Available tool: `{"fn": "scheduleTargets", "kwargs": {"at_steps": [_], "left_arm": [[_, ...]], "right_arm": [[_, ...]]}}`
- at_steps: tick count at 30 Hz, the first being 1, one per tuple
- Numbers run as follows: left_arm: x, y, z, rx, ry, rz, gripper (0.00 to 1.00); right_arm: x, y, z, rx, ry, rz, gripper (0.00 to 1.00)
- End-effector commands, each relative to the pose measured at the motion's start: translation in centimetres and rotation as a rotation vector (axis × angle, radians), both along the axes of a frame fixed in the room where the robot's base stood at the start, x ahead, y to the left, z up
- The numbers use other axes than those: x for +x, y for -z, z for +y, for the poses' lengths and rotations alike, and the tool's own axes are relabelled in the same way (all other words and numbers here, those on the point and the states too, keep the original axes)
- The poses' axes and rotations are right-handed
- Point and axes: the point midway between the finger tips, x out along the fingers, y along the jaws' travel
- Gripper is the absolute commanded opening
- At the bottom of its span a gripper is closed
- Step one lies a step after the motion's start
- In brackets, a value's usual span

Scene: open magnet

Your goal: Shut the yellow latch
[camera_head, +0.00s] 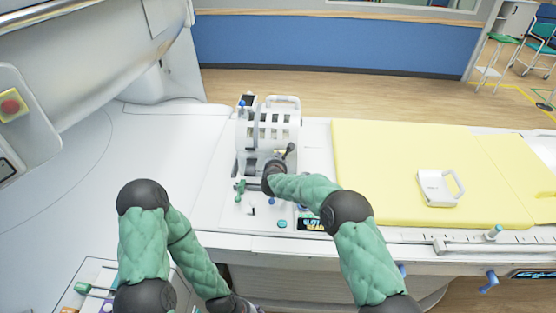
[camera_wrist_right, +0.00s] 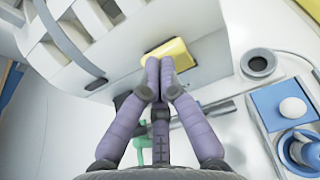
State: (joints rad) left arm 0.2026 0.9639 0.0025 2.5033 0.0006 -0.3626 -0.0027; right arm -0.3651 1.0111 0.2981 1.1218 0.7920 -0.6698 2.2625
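The yellow latch (camera_wrist_right: 172,56) is a small block on the side of the white head coil (camera_wrist_right: 75,35) in the right wrist view. My right gripper (camera_wrist_right: 159,66) has its purple fingertips drawn together at the lower edge of the latch. They overlap it in the picture; I cannot tell whether they touch it. In the head view a speck of yellow (camera_head: 281,152) shows beside the coil (camera_head: 268,125), just above my right wrist, which hides the rest. My left gripper (camera_head: 254,307) is mostly cut off at the bottom edge.
A green lever (camera_head: 240,188) and a dark bar stand near the coil's base. A blue part with a white knob (camera_wrist_right: 292,107) is at the right of the wrist view. A white handled paddle (camera_head: 438,188) lies on the yellow mattress (camera_head: 380,150).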

Motion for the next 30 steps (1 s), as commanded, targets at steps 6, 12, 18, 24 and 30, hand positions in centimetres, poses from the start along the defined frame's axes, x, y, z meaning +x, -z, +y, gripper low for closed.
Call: {"fn": "scheduleTargets", "kwargs": {"at_steps": [6, 12, 18, 24, 30], "left_arm": [[0.0, 0.1, 0.0, 0.000, 0.000, 0.000, 0.64], [0.0, 0.1, 0.0, 0.000, 0.000, 0.000, 0.64], [0.0, 0.1, 0.0, 0.000, 0.000, 0.000, 0.64], [0.0, 0.1, 0.0, 0.000, 0.000, 0.000, 0.64], [0.0, 0.1, 0.0, 0.000, 0.000, 0.000, 0.64]], "right_arm": [[0.1, -0.1, 0.0, 0.000, 0.000, -0.001, 0.00], [0.1, -0.1, 0.0, 0.000, 0.000, -0.001, 0.00], [-0.1, -0.2, 0.0, 0.000, 0.000, -0.001, 0.00], [-1.6, -0.9, 0.0, -0.001, 0.000, -0.002, 0.00], [-4.4, -1.8, 0.0, -0.001, -0.001, -0.002, 0.00]]}}
